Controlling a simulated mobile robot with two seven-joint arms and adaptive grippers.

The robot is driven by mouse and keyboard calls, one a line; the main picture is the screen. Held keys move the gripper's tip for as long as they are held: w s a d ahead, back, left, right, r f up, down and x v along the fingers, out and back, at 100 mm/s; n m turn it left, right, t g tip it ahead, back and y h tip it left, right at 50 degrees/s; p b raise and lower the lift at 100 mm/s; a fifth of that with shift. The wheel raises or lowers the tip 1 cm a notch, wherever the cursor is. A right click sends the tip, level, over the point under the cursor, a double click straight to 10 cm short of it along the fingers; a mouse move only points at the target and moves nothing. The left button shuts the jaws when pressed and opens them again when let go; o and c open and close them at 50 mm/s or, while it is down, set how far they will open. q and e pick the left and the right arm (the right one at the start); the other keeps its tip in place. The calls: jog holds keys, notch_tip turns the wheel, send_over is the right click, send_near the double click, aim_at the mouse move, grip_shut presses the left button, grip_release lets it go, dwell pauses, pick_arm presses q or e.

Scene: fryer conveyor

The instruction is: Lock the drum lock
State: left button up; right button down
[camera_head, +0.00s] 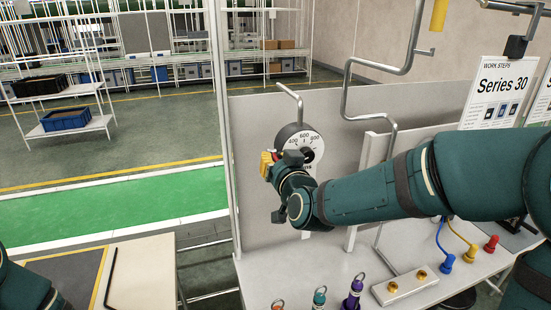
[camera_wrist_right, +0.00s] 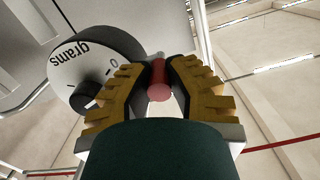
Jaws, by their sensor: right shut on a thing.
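The drum (camera_head: 290,132) is a dark cylinder with a white numbered face, mounted at the grey back panel. Its face, marked "grams", and dark centre knob also show in the right wrist view (camera_wrist_right: 62,60). My right gripper (camera_head: 270,163) is in front of the drum's lower left side. In the right wrist view its yellow ridged fingers (camera_wrist_right: 158,95) are shut on a red cylindrical handle (camera_wrist_right: 158,80), which lies between the fingertips beside the drum. Whether the lock is engaged cannot be told. My left gripper is out of view; only part of my left arm shows at the lower left.
Bent grey pipes (camera_head: 385,68) rise along the panel at right. On the bench stand a purple-topped piece (camera_head: 354,292), a plate with brass knobs (camera_head: 405,286), and blue, yellow and red plugs (camera_head: 446,262). A side table (camera_head: 142,272) is at lower left.

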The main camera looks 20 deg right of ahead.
jog(key=shift+r, duration=0.15)
jog(key=c, duration=0.9)
grip_release()
jog(key=shift+w, duration=0.1)
jog(key=shift+o, duration=0.2)
jog(key=s, duration=0.7)
jog(key=shift+s+d+r, duration=0.15)
jog(key=shift+s, duration=0.15)
